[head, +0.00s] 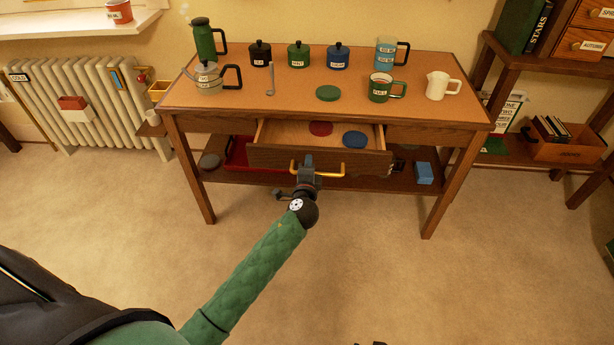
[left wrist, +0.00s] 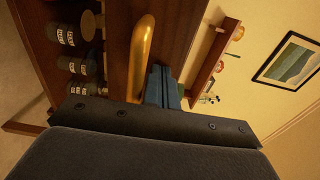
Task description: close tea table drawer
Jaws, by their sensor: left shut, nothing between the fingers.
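The wooden tea table (head: 330,116) has its drawer (head: 318,160) pulled part way out at the front. A red disc (head: 320,128) and a blue disc (head: 355,139) lie inside. The drawer has a gold bar handle (head: 331,174), which also shows in the left wrist view (left wrist: 143,55).
The tabletop holds several canisters, a kettle (head: 208,80), a green mug (head: 380,88) and a white jug (head: 437,86). A red tray (head: 236,156) and a blue block (head: 424,173) are on the lower shelf. A radiator (head: 95,110) stands left. The floor in front is clear.

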